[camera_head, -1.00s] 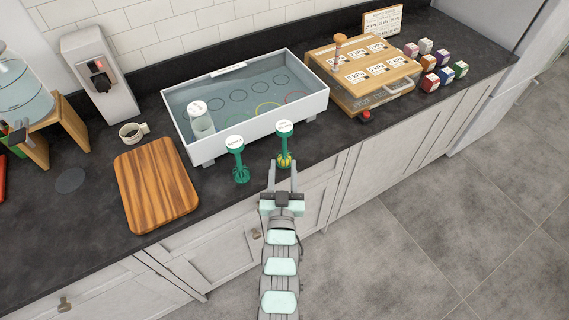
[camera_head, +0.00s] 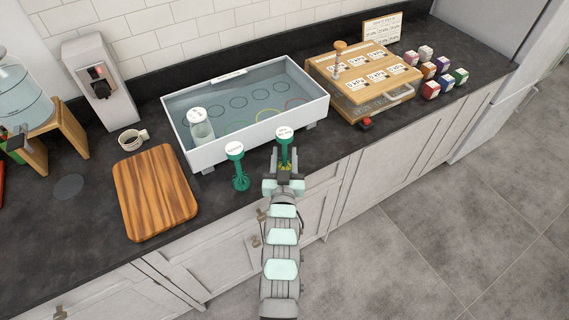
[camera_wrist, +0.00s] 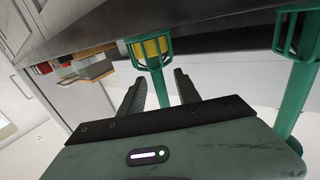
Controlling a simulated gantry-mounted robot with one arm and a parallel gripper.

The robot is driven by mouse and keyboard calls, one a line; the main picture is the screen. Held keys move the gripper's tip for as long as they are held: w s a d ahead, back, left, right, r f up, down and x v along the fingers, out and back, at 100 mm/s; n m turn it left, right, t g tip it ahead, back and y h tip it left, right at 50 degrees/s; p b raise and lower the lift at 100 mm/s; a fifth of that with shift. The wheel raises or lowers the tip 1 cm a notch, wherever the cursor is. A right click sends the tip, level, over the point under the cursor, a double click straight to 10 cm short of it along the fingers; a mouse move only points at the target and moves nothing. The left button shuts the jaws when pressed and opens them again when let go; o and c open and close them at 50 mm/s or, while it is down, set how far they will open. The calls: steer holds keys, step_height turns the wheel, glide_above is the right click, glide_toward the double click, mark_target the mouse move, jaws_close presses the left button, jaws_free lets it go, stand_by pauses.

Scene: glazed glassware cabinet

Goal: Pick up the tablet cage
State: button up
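A green tablet cage with a round white label on top (camera_head: 284,134) stands on the counter in front of the water tank; my gripper partly hides its lower part. In the wrist view, its cage end (camera_wrist: 150,47) holds something yellow. My gripper (camera_head: 285,168) is at this cage. In the wrist view, the two fingers of my gripper (camera_wrist: 160,90) are apart, with the green stem between them and gaps at the sides. A second green cage (camera_head: 238,165) with a white label stands to the left; it also shows at the right of the wrist view (camera_wrist: 296,70).
The white water tank (camera_head: 262,128) stands close behind the cages, with a clear cylinder (camera_head: 201,128) inside. A wooden cutting board (camera_head: 155,192) lies to the left. A wooden press-like box (camera_head: 385,103) and several small coloured boxes (camera_head: 431,89) stand to the right.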

steer(key=shift+w, duration=1.5)
steer(key=shift+c, duration=0.3)
jaws_close()
